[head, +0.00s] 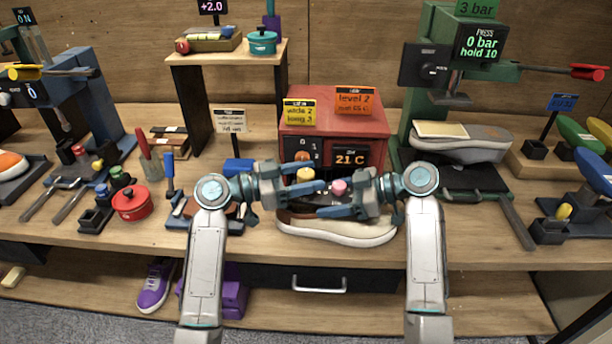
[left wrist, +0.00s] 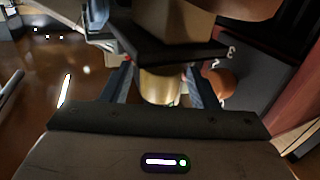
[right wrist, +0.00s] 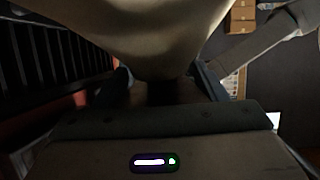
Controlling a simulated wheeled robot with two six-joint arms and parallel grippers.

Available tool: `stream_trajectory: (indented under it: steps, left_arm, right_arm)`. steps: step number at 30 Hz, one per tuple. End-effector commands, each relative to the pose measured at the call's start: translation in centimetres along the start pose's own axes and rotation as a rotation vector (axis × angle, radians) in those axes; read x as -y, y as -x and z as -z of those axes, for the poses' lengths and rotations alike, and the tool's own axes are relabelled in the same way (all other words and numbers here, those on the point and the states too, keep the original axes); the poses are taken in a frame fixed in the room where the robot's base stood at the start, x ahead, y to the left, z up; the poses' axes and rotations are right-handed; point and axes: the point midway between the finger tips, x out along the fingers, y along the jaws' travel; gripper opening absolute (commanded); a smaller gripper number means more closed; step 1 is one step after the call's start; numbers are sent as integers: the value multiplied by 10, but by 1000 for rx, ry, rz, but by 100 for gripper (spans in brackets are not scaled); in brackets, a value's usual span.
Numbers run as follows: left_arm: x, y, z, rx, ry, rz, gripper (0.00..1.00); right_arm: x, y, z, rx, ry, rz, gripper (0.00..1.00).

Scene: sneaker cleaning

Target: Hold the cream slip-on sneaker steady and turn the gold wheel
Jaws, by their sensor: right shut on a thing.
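The cream slip-on sneaker (head: 345,230) lies on the bench in front of the red box, partly hidden by my arms. It fills the top of the right wrist view (right wrist: 150,35). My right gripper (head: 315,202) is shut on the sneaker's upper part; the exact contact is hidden. The gold wheel (head: 305,174) is a short cylinder at the front of the red box, below its dial. In the left wrist view the gold wheel (left wrist: 160,86) sits between the fingers of my left gripper (head: 320,178). These fingers stand apart on either side of it, with narrow gaps visible.
The red box (head: 335,125) shows 21 C and carries yellow and orange tags. A pink knob (head: 339,187) is close to both grippers. A green press (head: 440,70) with a grey shoe (head: 460,140) stands right. A red pot (head: 132,204) and tools stand left.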

Motion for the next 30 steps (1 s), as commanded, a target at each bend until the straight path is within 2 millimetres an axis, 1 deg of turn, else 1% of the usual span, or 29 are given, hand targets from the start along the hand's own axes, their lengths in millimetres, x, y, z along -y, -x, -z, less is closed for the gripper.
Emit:
stream_trajectory:
  steps: [7, 11, 14, 21, 24, 27, 30]
  left_arm:
    - [0, 2, 0, 1, -1, 1, 54]
    - [1, 14, -1, 3, -2, 3, 54]
    - [1, 30, -1, 5, -4, 3, 54]
    - [1, 77, -2, 6, -1, 3, 54]
    - [0, 93, -1, 5, -1, 2, 54]
    - [1, 106, -1, 3, 0, 1, 54]
    - [1, 114, -1, 2, 0, 1, 54]
  right_arm:
    - [0, 0, 0, -1, -1, 1, 22]
    - [0, 0, 0, -1, -1, 1, 22]
    - [0, 0, 0, -1, -1, 1, 22]
    - [0, 0, 0, -1, -1, 1, 22]
    - [0, 0, 0, -1, -1, 1, 22]
    - [0, 0, 0, -1, -1, 1, 22]
    - [0, 0, 0, -1, -1, 1, 22]
